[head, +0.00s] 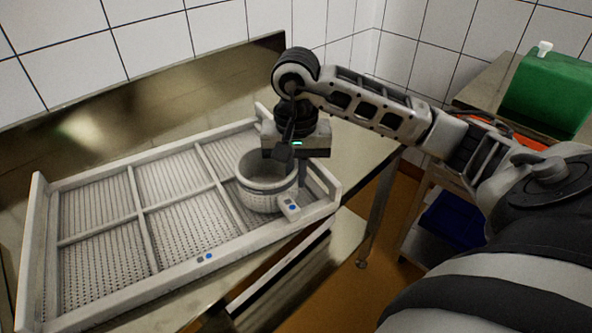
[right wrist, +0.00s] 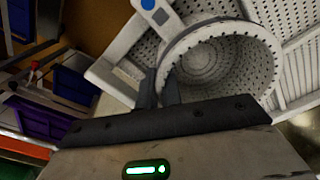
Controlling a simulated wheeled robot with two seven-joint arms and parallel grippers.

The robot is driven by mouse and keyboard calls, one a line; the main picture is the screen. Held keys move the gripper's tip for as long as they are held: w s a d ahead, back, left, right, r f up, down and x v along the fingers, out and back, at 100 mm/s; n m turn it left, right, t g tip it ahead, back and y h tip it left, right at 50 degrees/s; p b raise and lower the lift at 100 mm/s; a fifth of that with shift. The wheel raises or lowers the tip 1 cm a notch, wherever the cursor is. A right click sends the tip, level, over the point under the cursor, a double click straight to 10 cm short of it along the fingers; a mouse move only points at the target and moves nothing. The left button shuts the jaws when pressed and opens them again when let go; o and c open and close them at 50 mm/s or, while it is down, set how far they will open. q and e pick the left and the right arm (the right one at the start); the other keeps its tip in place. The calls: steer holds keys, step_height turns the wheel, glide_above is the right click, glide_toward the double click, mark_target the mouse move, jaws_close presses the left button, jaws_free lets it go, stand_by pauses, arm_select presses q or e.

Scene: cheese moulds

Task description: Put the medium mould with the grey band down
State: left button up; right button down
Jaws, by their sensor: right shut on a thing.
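The white, round, open-topped mould (head: 262,192) is in or just above the right end of the white slatted tray (head: 150,279). It looks upright, and a greyish band shows faintly around its side. In the right wrist view I see down into the empty, perforated mould (right wrist: 215,60). My right gripper (head: 301,178) comes from above and is shut on the mould's wall at its right side. Its fingers (right wrist: 160,88) also show at the rim in the right wrist view. I cannot tell whether the mould's base touches the tray. My left gripper is out of view.
Dividers split the tray into several compartments; those to the left are empty. A white tab (head: 290,208) with a blue mark sits at the mould's front. The tray lies on a metal table (head: 345,235). A green container (head: 550,92) stands at the right; tiled walls are behind.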

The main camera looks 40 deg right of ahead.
steer(key=shift+f+b, duration=0.2)
steer(key=shift+b, duration=0.1)
steer(key=c, duration=1.6)
jaws_free()
steer(key=shift+o, duration=0.2)
steer(key=shift+r+p, duration=0.4)
step_height(320, 180, up, 11)
steer(key=shift+r+p, duration=0.15)
steer(key=shift+p, duration=0.5)
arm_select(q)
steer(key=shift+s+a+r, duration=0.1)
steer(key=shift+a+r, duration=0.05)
arm_select(e)
steer(key=shift+r, duration=0.2)
